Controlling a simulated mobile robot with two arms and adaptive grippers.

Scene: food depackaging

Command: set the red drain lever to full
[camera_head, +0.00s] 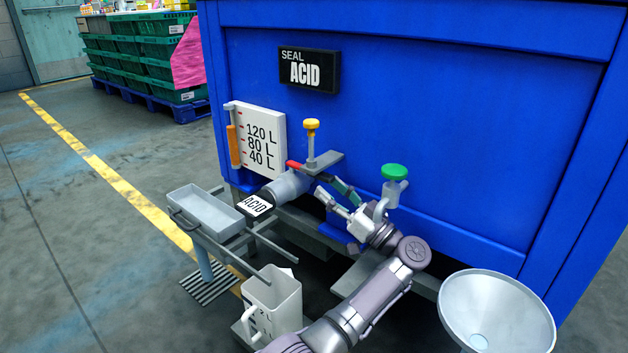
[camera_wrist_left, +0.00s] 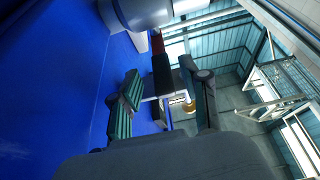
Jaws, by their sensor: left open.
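The red drain lever (camera_head: 294,165) sits on the grey drain valve of the blue tank, beside a grey plate and a yellow-topped stem. Its red part also shows in the left wrist view (camera_wrist_left: 174,46), just beyond the fingertips. My left gripper (camera_head: 326,184) is open just to the right of and below the lever, close to the valve pipe. In the left wrist view the green-padded fingers (camera_wrist_left: 160,70) stand apart, with valve parts showing between and beyond them. I cannot tell whether they touch anything. My right gripper is not in view.
A white jug (camera_head: 272,300) stands below. A green knob (camera_head: 394,171) is right of my gripper. A metal funnel (camera_head: 497,308) is at lower right. A level gauge (camera_head: 262,138) hangs on the tank.

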